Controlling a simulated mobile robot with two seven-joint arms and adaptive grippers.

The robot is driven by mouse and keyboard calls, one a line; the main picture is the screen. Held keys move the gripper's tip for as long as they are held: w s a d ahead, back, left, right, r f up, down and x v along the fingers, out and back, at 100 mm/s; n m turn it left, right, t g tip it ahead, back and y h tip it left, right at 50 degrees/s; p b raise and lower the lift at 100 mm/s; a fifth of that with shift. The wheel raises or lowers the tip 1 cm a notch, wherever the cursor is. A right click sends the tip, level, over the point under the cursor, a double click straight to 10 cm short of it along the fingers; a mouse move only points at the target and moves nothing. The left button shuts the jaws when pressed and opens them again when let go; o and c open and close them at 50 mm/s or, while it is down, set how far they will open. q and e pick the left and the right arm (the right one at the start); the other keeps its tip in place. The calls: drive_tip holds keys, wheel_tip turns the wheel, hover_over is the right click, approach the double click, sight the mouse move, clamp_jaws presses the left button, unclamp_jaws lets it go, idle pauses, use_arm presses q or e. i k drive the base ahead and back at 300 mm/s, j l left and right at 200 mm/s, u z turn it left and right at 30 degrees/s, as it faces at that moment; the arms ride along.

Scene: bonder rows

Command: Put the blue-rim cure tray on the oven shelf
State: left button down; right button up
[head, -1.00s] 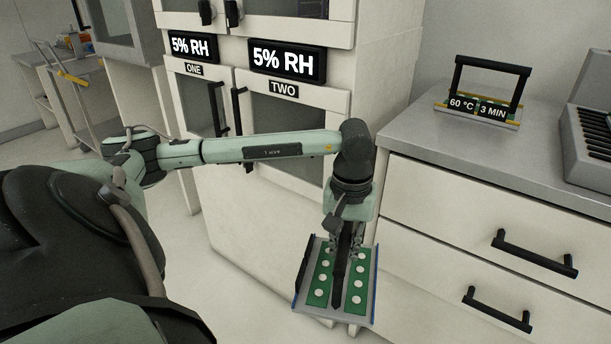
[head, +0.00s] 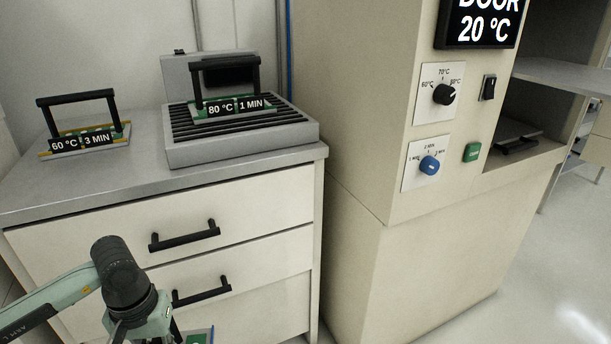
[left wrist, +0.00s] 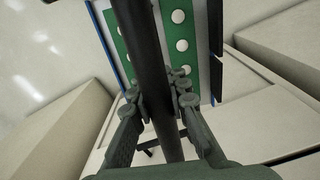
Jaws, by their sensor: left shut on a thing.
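The blue-rim cure tray, with green boards and white discs, shows in the left wrist view (left wrist: 183,45). My left gripper (left wrist: 160,90) is shut on its black upright handle (left wrist: 150,45). In the head view only a corner of the tray (head: 204,336) shows at the bottom edge, beside my left wrist and in front of the drawers. The oven (head: 385,170) is the tall beige cabinet at the right, with a display reading DOOR and 20 °C. Its opening is at the right, with a dark plate (head: 510,134) inside. My right gripper is out of view.
A yellow-rim tray (head: 55,150) marked 60 °C, 3 MIN stands on the drawer counter (head: 120,180). Another tray (head: 234,112) marked 80 °C, 1 MIN stands on a grey ribbed block (head: 245,152). Drawer handles (head: 184,239) stick out.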

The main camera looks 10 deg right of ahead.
sight(580, 78)
drive_tip(key=l+z, duration=0.1)
drive_tip(key=l, duration=0.6)
drive_tip(key=l+z, duration=0.1)
drive_tip(key=l, duration=0.6)
drive_tip(key=i+l+z, duration=0.1)
drive_tip(key=l, duration=0.6)
drive_tip(key=i+l+z, duration=0.1)
drive_tip(key=l, duration=0.6)
